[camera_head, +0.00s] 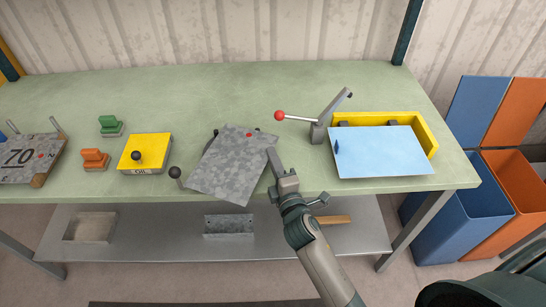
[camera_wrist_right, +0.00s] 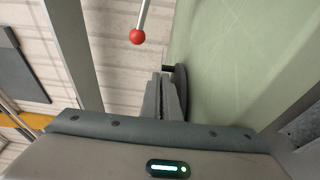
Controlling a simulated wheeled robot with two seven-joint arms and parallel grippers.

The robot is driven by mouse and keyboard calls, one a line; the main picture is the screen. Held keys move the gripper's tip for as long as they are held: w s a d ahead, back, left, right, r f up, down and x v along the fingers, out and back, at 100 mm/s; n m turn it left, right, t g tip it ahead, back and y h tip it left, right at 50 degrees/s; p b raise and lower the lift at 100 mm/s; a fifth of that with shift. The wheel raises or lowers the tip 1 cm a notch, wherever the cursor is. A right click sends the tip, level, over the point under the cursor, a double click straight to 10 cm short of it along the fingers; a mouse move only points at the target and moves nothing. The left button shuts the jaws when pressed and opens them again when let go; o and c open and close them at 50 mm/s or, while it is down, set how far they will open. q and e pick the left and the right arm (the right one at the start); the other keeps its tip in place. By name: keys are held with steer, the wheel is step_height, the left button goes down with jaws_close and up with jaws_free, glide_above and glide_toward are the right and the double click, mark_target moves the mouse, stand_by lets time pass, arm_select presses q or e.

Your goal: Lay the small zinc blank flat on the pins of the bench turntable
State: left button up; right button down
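The small zinc blank (camera_head: 230,168) is a grey mottled sheet with a red dot near its far right corner. My right gripper (camera_head: 273,161) is at its right edge, the fingers close together on that edge. The blank lies roughly level and reaches over the bench's front edge. It covers most of the turntable; only a dark bit (camera_head: 215,132) shows behind it. In the right wrist view the fingers (camera_wrist_right: 163,98) are nearly together, beside a dark disc (camera_wrist_right: 181,88) seen edge-on, probably the turntable. The pins under the blank are hidden. My left gripper is not in view.
A red-knobbed lever clamp (camera_head: 318,128) and a yellow fixture (camera_head: 425,135) with a blue sheet (camera_head: 380,152) stand to the right. A yellow box (camera_head: 145,152) with a black knob and a black-ball handle (camera_head: 175,172) are left of the blank. The bench's back middle is clear.

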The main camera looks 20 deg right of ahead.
steer(key=c, duration=2)
jaws_free()
steer(key=shift+f, duration=0.1)
steer(key=shift+r, duration=0.2)
steer(key=shift+s+f, duration=0.15)
steer(key=shift+s, duration=0.2)
steer(key=shift+s+a+b, duration=0.2)
steer(key=shift+s+b, duration=1.45)
steer(key=shift+s, duration=4)
